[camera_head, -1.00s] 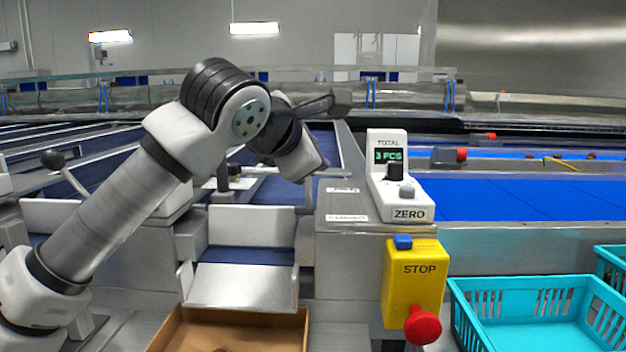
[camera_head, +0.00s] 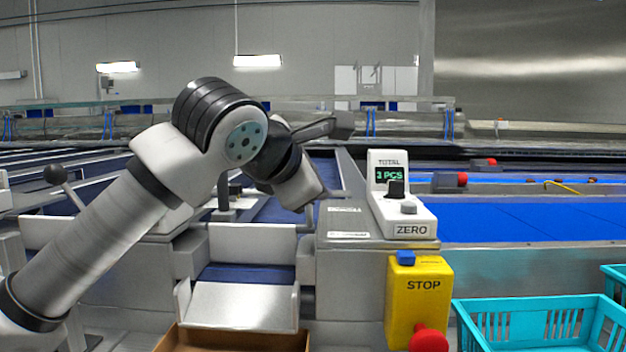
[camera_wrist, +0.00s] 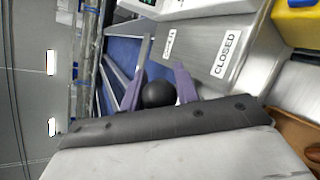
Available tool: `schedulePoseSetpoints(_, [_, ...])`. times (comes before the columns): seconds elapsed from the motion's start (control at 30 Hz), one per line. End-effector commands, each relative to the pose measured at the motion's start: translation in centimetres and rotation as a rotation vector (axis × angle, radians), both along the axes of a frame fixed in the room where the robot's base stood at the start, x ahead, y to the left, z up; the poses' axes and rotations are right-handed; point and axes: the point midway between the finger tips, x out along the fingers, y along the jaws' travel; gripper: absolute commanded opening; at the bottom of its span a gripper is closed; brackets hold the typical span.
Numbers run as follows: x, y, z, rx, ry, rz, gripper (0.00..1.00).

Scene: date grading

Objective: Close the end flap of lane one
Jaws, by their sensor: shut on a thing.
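In the wrist view my gripper (camera_wrist: 160,90) is shut on the black ball knob (camera_wrist: 158,95) of a lever, with one purple finger on each side. The lever's rod is hidden. A "CLOSED" label (camera_wrist: 227,53) and a smaller label (camera_wrist: 168,42), too blurred to read surely, lie on the metal cover beyond the knob. In the head view my gripper is mostly hidden behind my wrist, left of the metal cover (camera_head: 345,222). Below it a white upright panel (camera_head: 252,243) crosses a blue-floored lane, with a sloping pale plate (camera_head: 238,304) in front. I cannot tell which is the flap.
A brown box (camera_head: 230,340) stands below the plate. To the right are a counter showing "3 PCS" (camera_head: 390,176), a yellow STOP box (camera_head: 418,300) with a red button, and a turquoise crate (camera_head: 540,320). Another black-knobbed lever (camera_head: 56,174) stands at the left.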

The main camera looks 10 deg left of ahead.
Motion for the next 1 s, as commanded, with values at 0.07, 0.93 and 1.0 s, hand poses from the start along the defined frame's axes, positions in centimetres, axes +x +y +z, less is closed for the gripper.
schedulePoseSetpoints(0.07, [-0.1,0.1,0.3,-0.001,-0.006,0.002,0.33])
schedulePoseSetpoints(0.93, [-7.0,1.4,3.2,-0.001,-0.003,0.004,0.52])
schedulePoseSetpoints(1.0, [-8.4,1.7,3.8,0.0,-0.004,0.003,0.52])
